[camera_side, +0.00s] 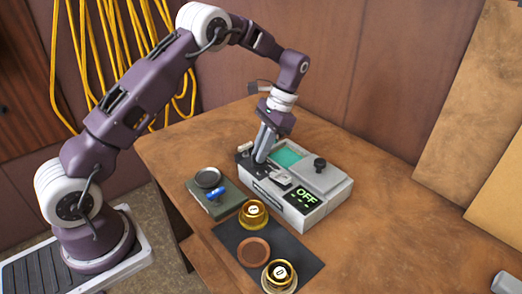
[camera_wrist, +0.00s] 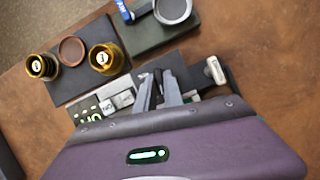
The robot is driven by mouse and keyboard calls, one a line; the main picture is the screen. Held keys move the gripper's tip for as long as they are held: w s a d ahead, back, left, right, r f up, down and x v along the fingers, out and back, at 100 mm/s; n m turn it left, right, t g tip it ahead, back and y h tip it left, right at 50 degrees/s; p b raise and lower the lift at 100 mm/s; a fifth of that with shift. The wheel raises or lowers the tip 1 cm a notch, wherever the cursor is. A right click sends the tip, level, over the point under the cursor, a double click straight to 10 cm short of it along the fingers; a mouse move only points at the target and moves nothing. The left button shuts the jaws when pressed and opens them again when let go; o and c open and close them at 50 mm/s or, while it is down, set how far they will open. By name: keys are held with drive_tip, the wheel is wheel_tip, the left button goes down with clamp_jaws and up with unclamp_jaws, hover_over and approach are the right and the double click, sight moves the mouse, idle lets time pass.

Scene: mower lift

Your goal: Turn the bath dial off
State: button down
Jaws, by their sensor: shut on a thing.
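The bath (camera_side: 285,199) is a grey box on the table with teal liquid (camera_side: 287,154) in its open part. Its green display (camera_side: 304,197) reads OFF; it also shows, partly covered, in the wrist view (camera_wrist: 89,113). My gripper (camera_side: 262,158) points down at the bath's front left top. Its fingers are close together in the wrist view (camera_wrist: 158,80), shut on a small part that appears to be the dial. The fingers hide most of that part, so its pointing direction cannot be told.
A grey lid (camera_side: 326,178) with a black knob covers the bath's right part. A dark green box (camera_side: 218,201) with a round pan and blue item stands left. Two brass pots (camera_side: 253,214) (camera_side: 279,275) and a brown disc (camera_side: 254,252) are on a dark mat.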

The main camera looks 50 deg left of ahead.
drive_tip(key=shift+n+h, duration=0.5)
drive_tip(key=shift+n, duration=0.7)
drive_tip(key=c, duration=1.5)
unclamp_jaws()
drive_tip(key=shift+o, duration=0.2)
drive_tip(key=v, duration=0.7)
drive_tip(key=shift+w, duration=0.1)
